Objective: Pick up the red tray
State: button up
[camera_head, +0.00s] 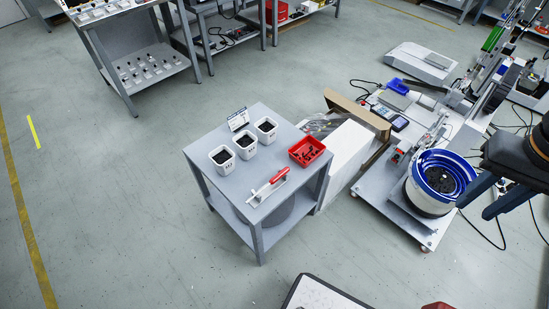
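The red tray (297,158) sits on the top of a small grey table (232,193), near its right corner. Small dark parts lie inside the tray. My gripper (473,211) is at the right edge of the camera_head view, with two dark blue fingers spread apart and nothing between them. It is well to the right of the tray, apart from it.
Several white cups (222,160) with dark contents and a red-handled tool (268,187) share the tabletop. A white machine with a blue bowl (440,175) and a cardboard-topped box (358,112) stand right of the table. Floor left and front is mostly clear.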

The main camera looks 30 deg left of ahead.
aim_at(305, 152)
jog(key=u, duration=0.75)
jog(key=i, duration=0.4)
jog(key=u, duration=0.15)
